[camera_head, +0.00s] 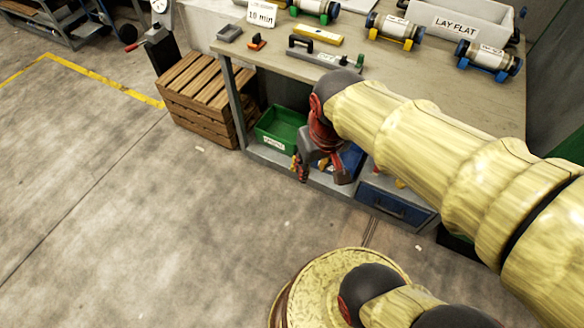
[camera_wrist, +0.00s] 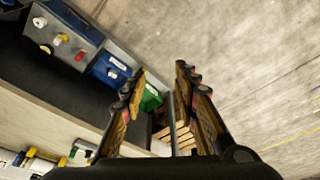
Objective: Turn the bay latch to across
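I cannot make out for certain which part is the bay latch. In the wrist view, a grey and blue unit under the bench carries a white knob (camera_wrist: 40,22), a yellow knob (camera_wrist: 61,39) and a red knob (camera_wrist: 80,55). Their exact turn is too small to read. My gripper (camera_head: 322,178) hangs in front of the bench's lower shelf, pointing down. In the wrist view my gripper (camera_wrist: 161,73) has its two fingers apart with nothing between them. It is apart from the knobs. In the head view my arm hides part of the unit.
A green bin (camera_head: 281,130) and a blue drawer (camera_head: 396,206) are under the workbench (camera_head: 285,62). A slatted wooden crate (camera_head: 205,95) stands left of the bench. Cylinders on coloured cradles and a "LAY FLAT" tray (camera_head: 455,24) are on top. The floor in front is clear.

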